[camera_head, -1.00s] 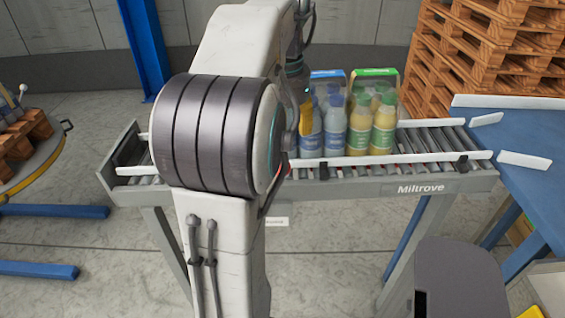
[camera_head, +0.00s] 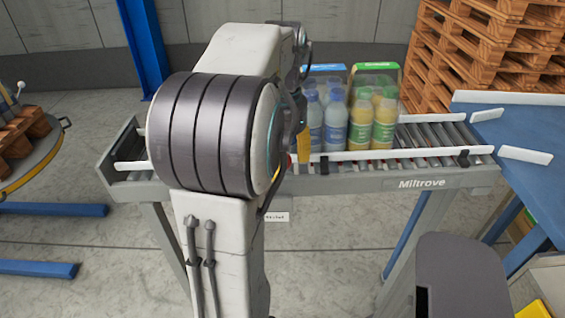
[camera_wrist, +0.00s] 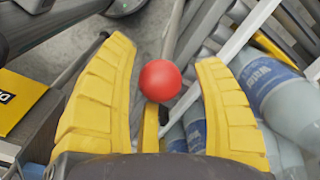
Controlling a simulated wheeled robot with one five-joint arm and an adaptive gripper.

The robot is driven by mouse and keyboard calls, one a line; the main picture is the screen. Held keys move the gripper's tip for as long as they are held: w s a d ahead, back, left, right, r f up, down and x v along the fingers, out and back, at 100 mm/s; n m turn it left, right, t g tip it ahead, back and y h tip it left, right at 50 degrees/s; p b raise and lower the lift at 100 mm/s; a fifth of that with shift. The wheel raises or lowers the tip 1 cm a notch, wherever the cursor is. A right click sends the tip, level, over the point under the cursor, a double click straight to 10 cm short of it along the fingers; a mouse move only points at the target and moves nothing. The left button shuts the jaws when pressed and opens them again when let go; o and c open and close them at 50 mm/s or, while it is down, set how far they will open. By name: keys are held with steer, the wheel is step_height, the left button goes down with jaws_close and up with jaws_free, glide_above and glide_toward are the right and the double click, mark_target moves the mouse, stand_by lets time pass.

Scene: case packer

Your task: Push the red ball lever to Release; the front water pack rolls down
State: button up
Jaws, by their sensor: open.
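The red ball (camera_wrist: 160,80) of the lever shows between the two yellow fingers of my gripper (camera_wrist: 166,60) in the wrist view. The fingers stand apart on either side of it, open; I cannot tell whether either touches it. A narrow yellow piece shows below the ball. In the head view, my gripper's yellow finger (camera_head: 303,143) is at the conveyor's near rail, and my arm hides most of the lever. The water pack, bottles with blue labels (camera_head: 335,120), stands upright on the rollers just right of my gripper. Its bottles also show in the wrist view (camera_wrist: 268,85).
A pack of yellow bottles with green labels (camera_head: 383,120) stands right of the water pack. The roller conveyor (camera_head: 430,181) has white side rails and meets a blue table (camera_head: 525,170). Stacked pallets (camera_head: 490,50) stand behind. A round table (camera_head: 30,160) is at the left.

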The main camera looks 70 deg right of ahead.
steer(key=shift+f, duration=0.3)
steer(key=shift+c, duration=0.5)
steer(key=shift+w+r, duration=0.1)
jaws_close()
